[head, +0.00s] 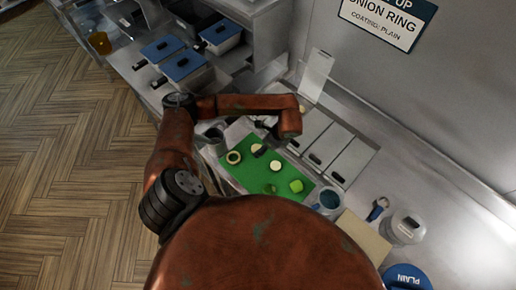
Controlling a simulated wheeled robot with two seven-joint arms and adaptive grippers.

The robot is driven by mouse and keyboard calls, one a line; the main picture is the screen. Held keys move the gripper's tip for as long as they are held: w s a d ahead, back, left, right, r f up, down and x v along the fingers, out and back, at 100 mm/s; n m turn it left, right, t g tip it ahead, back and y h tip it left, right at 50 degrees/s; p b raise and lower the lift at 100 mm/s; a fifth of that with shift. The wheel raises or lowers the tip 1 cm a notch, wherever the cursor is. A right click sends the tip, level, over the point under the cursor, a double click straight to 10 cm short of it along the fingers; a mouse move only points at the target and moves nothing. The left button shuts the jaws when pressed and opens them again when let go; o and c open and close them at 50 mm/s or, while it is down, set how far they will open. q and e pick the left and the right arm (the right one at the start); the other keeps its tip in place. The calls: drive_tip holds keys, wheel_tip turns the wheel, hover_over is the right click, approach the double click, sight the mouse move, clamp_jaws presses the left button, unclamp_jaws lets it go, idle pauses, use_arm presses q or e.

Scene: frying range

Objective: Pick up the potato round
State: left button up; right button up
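A green board (254,179) lies on the steel counter. A pale round disc (275,165), which looks like the potato round, lies near its middle. A pale ring (233,157) with a darker centre lies at its left, and a bright green piece (296,186) lies at its right. My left arm reaches over the counter from the left. The dark part of my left gripper (260,150) shows small, just above and left of the pale disc. Its fingers are too small and partly hidden to judge. My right gripper is not in view.
Steel lidded bins (334,150) stand behind the board. A cup with blue contents (328,200) is at the board's right, with a tan board (362,236) and a lidded pot (405,228) beyond. A grey cup (214,140) stands at the left. Blue-lidded containers (184,66) are farther left.

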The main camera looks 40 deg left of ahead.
use_arm(q)
drive_tip(key=shift+p+x, duration=0.55)
drive_tip(key=shift+x, duration=1.8)
drive_tip(key=shift+w, duration=0.15)
drive_tip(key=c, duration=0.9)
drive_tip(key=shift+c, duration=0.2)
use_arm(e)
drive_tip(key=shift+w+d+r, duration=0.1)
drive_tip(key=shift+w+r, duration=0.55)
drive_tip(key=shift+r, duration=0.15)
